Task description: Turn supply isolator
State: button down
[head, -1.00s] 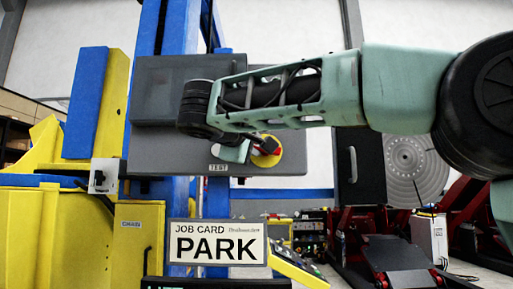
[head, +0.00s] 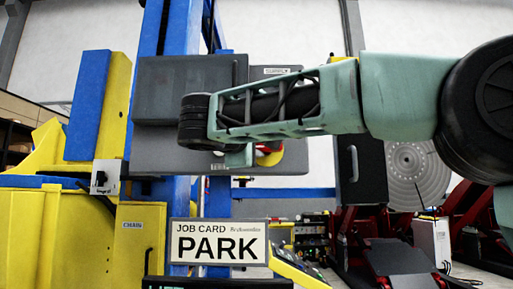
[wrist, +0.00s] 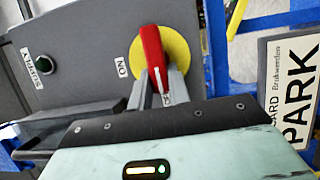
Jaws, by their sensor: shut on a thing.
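The supply isolator is a red handle (wrist: 150,52) on a round yellow plate (wrist: 180,58), on the front of a grey box. In the wrist view the handle runs roughly up and down the picture, and its white line points down between the fingers. The word ON stands left of the plate; another label below is mostly hidden. My gripper (wrist: 162,86) is shut on the handle's lower part. In the head view my gripper (head: 240,157) is in front of the plate (head: 270,155) and hides most of the handle.
The grey box (head: 285,168) carries a SUPPLY label and, in the wrist view, a green round lamp or button (wrist: 43,64). A JOB CARD sign reading PARK (head: 217,242) stands below. Blue posts and yellow machinery (head: 60,240) are at the left.

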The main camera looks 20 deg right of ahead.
jog(key=c, duration=1.3)
grip_release()
jog(key=b+v, duration=0.4)
jog(key=v, duration=1.3)
jog(key=shift+s+a+f, duration=0.1)
jog(key=shift+s+a, duration=0.05)
jog(key=shift+a, duration=0.05)
